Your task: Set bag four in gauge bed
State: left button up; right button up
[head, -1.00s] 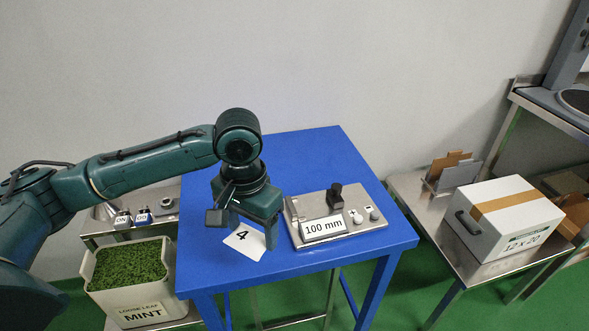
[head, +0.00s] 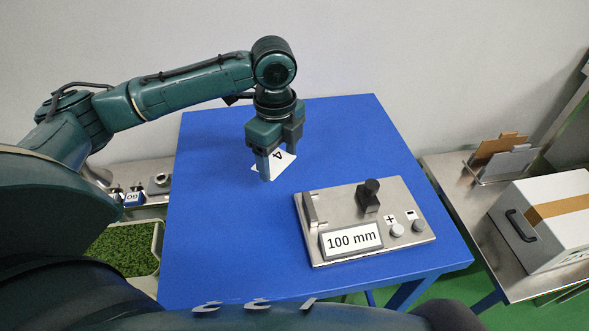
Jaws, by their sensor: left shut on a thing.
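Bag four, a white packet marked "4" (head: 284,160), is between the fingers of my left gripper (head: 278,166), which is shut on it. The fingers point down and partly cover the bag. I cannot tell how far it is above the blue table. The gauge (head: 345,206) is a metal plate to the right and nearer, with an upright metal piece at its left end, a black post, a "100 mm" display and plus and minus knobs. Its bed looks empty. The left gripper is behind and left of the gauge, apart from it. My right gripper is not in view.
The blue table (head: 215,235) is clear around the gauge. A bin of green leaf (head: 120,248) and a shelf with small labelled items (head: 133,197) stand left. A side table at right holds a white carton (head: 545,225) and a rack of cards (head: 500,158).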

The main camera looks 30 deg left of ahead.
aim_at(281, 196)
pick_arm(q)
notch_tip(281, 196, down, 9)
jog(key=shift+s+r+b, duration=0.1)
jog(key=shift+b, duration=0.3)
jog(key=o, duration=0.9)
